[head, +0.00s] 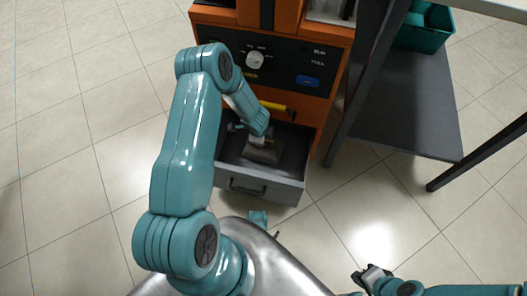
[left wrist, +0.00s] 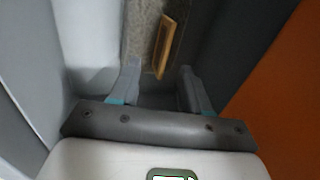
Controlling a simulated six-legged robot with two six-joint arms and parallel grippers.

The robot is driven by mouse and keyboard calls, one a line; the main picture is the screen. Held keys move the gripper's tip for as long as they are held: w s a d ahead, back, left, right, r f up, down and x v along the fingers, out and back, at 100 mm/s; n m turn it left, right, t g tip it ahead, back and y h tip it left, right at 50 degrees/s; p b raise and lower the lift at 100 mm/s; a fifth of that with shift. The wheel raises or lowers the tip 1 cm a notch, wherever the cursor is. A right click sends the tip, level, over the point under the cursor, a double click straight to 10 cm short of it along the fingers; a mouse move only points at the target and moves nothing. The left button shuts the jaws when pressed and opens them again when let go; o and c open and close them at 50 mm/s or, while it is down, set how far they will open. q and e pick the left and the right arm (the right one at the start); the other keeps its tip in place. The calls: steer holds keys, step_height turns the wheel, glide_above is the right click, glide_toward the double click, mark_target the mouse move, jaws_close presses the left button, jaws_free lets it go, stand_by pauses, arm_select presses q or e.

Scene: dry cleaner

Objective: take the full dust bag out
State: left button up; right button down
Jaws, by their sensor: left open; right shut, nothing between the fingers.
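The dust bag (head: 262,154) is a grey-brown block lying in the open grey drawer (head: 262,186) of the orange machine. In the left wrist view the bag (left wrist: 140,40) carries an upright tan tab (left wrist: 165,46). My left gripper (head: 257,141) reaches down into the drawer over the bag, and its wrist partly hides the bag. In the left wrist view the left gripper (left wrist: 159,68) is open, with the tab's lower end between its fingertips; I cannot tell whether they touch it. My right gripper (head: 371,275) is shut and empty, low over the floor.
The orange machine (head: 324,125) has a dark control panel (head: 275,62) with a knob and blue label, and a yellow bar (head: 274,106) above the drawer. A dark shelf rack (head: 400,115) with a teal bin (head: 424,30) stands right. Tiled floor is clear around.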

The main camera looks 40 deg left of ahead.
arm_select(q)
steer(key=x, duration=0.2)
steer(key=shift+w+f, duration=0.1)
steer(key=shift+f, duration=0.3)
steer(key=b+x, duration=0.2)
steer(key=x, duration=0.3)
steer(key=shift+a+r, duration=0.1)
